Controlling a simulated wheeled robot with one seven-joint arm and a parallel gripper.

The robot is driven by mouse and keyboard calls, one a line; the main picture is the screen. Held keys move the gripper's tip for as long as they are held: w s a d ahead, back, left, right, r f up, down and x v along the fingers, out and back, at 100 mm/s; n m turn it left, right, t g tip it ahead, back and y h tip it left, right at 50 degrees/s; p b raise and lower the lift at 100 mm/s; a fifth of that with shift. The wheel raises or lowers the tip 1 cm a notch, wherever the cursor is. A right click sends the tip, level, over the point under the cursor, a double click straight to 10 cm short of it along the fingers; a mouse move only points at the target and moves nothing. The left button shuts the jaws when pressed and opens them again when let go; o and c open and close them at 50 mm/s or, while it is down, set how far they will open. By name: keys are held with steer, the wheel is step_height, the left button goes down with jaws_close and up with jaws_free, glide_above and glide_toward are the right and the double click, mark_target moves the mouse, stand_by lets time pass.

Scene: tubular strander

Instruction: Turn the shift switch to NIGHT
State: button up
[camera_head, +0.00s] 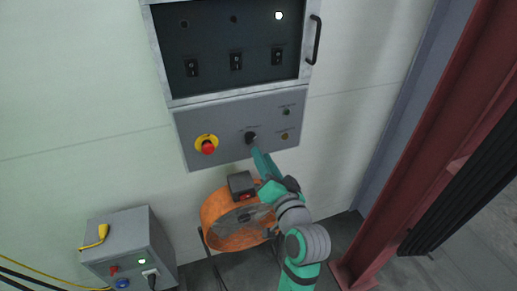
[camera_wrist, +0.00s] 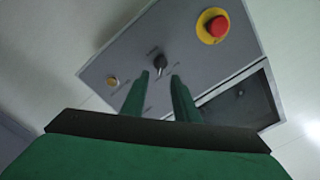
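The black rotary knob (camera_head: 250,137) sits in the middle of the grey control panel (camera_head: 225,122) in the head view. I take it for the shift switch; the lettering around it is too small to read. It also shows in the wrist view (camera_wrist: 160,61), with its pointer slanting down-left in that picture. My gripper (camera_head: 259,153) is just below the knob in the head view. In the wrist view my gripper (camera_wrist: 159,75) is open, its two green fingers on either side of the line to the knob. Nothing is between them, and contact cannot be told.
A red emergency stop (camera_head: 208,147) on a yellow ring is left of the knob. A brass-coloured button (camera_head: 284,136) is to the right. A dark cabinet (camera_head: 230,45) with a handle is above. An orange drum-shaped fan (camera_head: 213,210) stands below, near my arm. A red post (camera_head: 425,150) is right.

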steer(key=v, duration=0.3)
steer(key=shift+s+d, duration=0.1)
steer(key=shift+s, duration=0.2)
steer(key=s+f+g+h, duration=0.1)
steer(key=s+f+h, duration=0.2)
steer(key=s+f, duration=0.55)
steer(key=s+f+h, duration=0.2)
steer(key=s+f, duration=0.4)
steer(key=f, duration=0.6)
steer(key=s+a+f+n, duration=0.1)
steer(key=s+a+n, duration=0.1)
steer(key=s, duration=0.9)
steer(key=s+a+f+n, duration=0.1)
steer(key=s+f+n, duration=0.1)
steer(key=s, duration=1)
steer(key=shift+a+f+n+g+h, duration=0.3)
steer(key=shift+a+n+g, duration=0.1)
steer(key=shift+n, duration=0.4)
